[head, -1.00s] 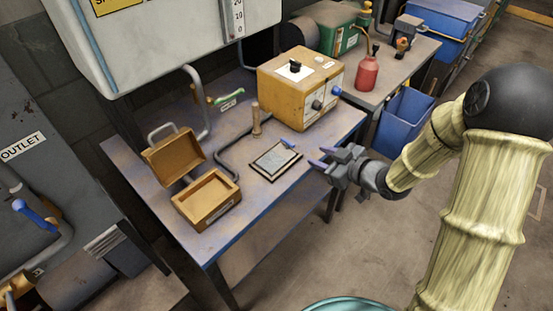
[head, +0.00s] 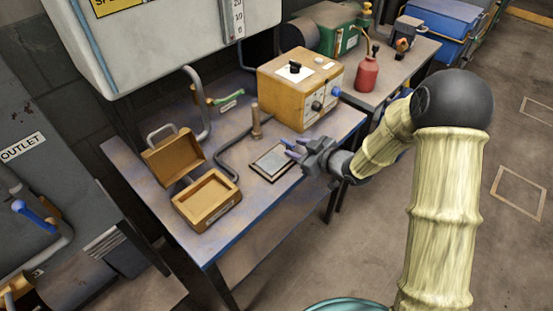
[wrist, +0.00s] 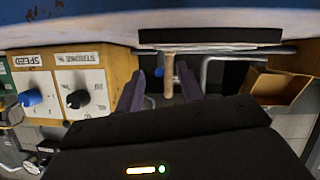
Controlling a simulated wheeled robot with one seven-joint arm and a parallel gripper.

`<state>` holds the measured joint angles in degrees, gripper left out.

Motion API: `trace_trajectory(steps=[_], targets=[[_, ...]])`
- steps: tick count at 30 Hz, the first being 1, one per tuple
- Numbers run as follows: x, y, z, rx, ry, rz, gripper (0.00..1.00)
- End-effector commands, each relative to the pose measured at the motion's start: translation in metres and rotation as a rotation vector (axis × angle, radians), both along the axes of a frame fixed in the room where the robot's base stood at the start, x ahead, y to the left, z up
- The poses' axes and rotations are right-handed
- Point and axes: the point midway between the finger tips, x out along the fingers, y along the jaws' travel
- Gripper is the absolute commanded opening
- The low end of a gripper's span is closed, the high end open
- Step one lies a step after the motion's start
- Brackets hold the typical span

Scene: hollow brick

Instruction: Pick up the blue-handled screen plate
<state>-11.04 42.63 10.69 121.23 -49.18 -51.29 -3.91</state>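The screen plate (head: 270,163) is a flat grey panel with a dark frame, lying near the front edge of the blue-grey table (head: 240,224). In the wrist view it shows edge-on as a dark bar (wrist: 210,36). Its small blue handle (wrist: 159,71) shows between my fingers there; in the head view my gripper covers most of it. My gripper (head: 291,148) is at the plate's right end, with its purple fingers pointing at the handle. The fingers are apart in the wrist view (wrist: 158,88), with a visible gap around the handle. I see no contact.
A yellow control box (head: 300,88) with knobs stands behind my gripper. An upright wooden-handled tool (head: 256,122) and a bent grey pipe (head: 232,158) are behind the plate. An open wooden box (head: 207,199) sits to the left. A red bottle (head: 367,75) stands on the further bench.

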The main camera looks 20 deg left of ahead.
Motion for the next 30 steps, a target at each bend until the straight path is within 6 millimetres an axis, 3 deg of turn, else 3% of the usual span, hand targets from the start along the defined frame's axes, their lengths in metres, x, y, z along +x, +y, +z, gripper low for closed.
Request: trace_trajectory(steps=[6,23,28,30], targets=[[0.011,0.024,-0.010,0.000,0.000,0.001,0.38],[0.012,0.025,-0.010,0.000,0.000,0.000,0.38],[0.012,0.025,-0.010,0.000,0.000,0.000,0.04],[0.012,0.025,-0.010,0.000,0.000,0.000,0.00]])
